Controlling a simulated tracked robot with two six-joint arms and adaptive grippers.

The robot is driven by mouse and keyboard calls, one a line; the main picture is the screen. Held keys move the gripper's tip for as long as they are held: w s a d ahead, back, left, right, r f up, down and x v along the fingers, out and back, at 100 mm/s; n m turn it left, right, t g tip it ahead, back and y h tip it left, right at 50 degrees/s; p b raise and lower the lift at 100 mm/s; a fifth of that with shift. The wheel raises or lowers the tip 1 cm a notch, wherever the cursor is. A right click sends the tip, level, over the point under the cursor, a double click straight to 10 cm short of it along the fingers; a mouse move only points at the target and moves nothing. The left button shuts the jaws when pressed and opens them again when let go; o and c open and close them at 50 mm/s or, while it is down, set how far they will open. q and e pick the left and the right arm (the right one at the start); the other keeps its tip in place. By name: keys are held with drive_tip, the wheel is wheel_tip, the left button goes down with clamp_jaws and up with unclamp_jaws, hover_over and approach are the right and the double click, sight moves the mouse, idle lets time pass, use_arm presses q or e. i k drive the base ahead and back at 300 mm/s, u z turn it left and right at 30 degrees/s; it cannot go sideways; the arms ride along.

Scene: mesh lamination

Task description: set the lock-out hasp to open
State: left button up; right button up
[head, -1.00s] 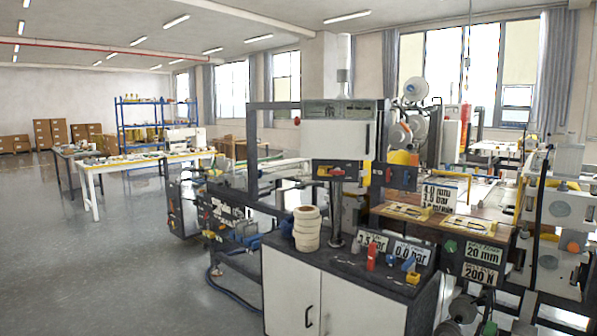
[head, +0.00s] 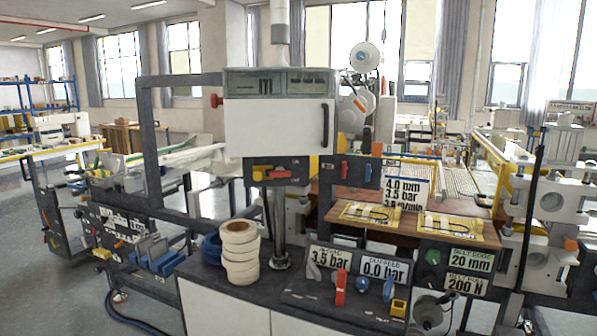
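I cannot tell for certain which part is the lock-out hasp. A dark panel under the white cabinet carries a red and yellow switch-like part (head: 276,173). On the bench console below are a red lever (head: 340,288), a blue knob (head: 363,284) and a small yellow block (head: 398,308) at the right corner. These parts are too small to read their open or closed state. Neither of my grippers is in view.
A stack of cream tape rolls (head: 240,255) stands on the dark bench top, left of a metal post (head: 279,230). Pressure signs (head: 384,268) stand behind the levers. A white cabinet (head: 276,125) overhangs the bench. Open grey floor (head: 30,270) lies at the left.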

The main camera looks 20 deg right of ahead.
sight(259, 170)
drive_tip(key=z, duration=0.45)
drive_tip(key=i, duration=1)
drive_tip(key=z, duration=0.7)
drive_tip(key=k, duration=0.75)
drive_tip(key=z, duration=0.2)
drive_tip(key=i, duration=0.8)
drive_tip(key=u, duration=0.1)
